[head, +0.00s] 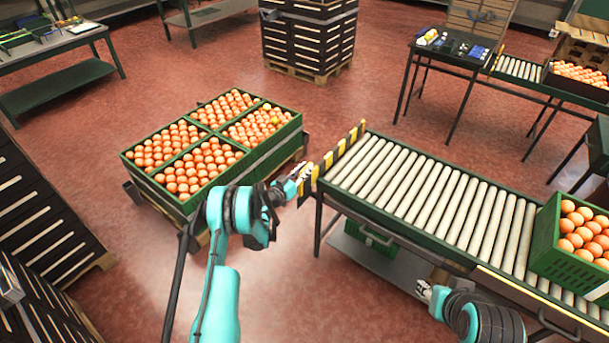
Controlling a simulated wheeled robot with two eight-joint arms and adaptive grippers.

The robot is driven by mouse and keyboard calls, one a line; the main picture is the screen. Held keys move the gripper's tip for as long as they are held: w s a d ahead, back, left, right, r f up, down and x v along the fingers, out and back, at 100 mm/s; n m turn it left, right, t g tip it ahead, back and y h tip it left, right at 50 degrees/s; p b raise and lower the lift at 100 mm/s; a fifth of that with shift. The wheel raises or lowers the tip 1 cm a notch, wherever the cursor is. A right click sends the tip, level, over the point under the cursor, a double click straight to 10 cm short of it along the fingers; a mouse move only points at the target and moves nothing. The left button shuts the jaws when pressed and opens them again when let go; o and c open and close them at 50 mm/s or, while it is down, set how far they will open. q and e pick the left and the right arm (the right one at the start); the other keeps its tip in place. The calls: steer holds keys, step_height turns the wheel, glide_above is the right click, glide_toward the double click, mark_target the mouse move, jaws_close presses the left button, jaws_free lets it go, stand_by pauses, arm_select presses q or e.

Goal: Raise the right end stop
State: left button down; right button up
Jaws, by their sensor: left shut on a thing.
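A yellow-and-black striped end stop (345,145) stands across the left end of the roller conveyor (440,188), its bar showing above the roller ends. My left gripper (307,178) is shut on the near end of this end stop, at the conveyor's near left corner. The fingers partly hide that end of the bar. My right gripper (424,291) hangs in front of the conveyor's near side, away from the stop; its fingers are too small to read. A second striped bar (497,57) shows at the left end of the far conveyor.
A green crate of oranges (562,258) sits on the conveyor's right part; the rollers between it and the stop are bare. Green crates of oranges (262,150) stand on a pallet left of the stop. A green crate (370,236) is under the conveyor.

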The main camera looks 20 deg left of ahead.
arm_select(q)
steer(key=shift+w+r, duration=0.1)
steer(key=shift+r, duration=0.05)
steer(key=c, duration=1.5)
jaws_free()
steer(key=shift+d, duration=0.1)
steer(key=v, duration=0.7)
steer(key=shift+s, duration=0.25)
